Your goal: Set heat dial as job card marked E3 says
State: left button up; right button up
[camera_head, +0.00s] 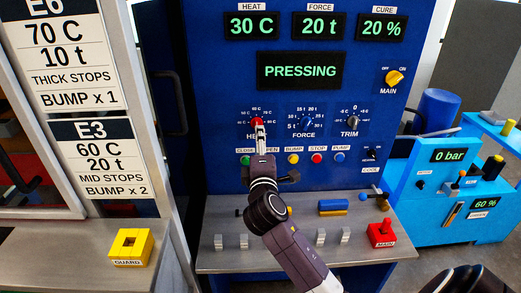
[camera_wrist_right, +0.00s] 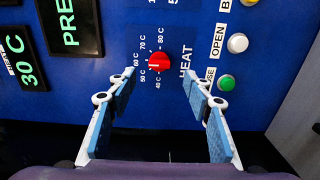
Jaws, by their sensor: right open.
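The job card E3 (camera_head: 102,160) at left in the head view reads 60 C, 20 t, MID STOPS, BUMP x 2. The red heat dial (camera_wrist_right: 158,62) is on the blue panel; it also shows in the head view (camera_head: 257,122). Its white mark points left in the wrist view, towards the 50 C to 60 C side; the exact setting is unclear. The heat display (camera_head: 251,26) reads 30 C. My right gripper (camera_wrist_right: 160,98) is open, its fingertips either side of the dial and apart from it. In the head view, my gripper (camera_head: 260,132) hides the dial's lower part. My left gripper is out of view.
The force dial (camera_head: 306,122) and trim dial (camera_head: 351,119) sit right of the heat dial. A row of buttons, including stop (camera_head: 318,158), lies below. The status display (camera_head: 301,71) reads PRESSING. A metal shelf (camera_head: 220,262) with switches juts out beneath.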

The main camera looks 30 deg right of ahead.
jog(key=shift+v, duration=1.7)
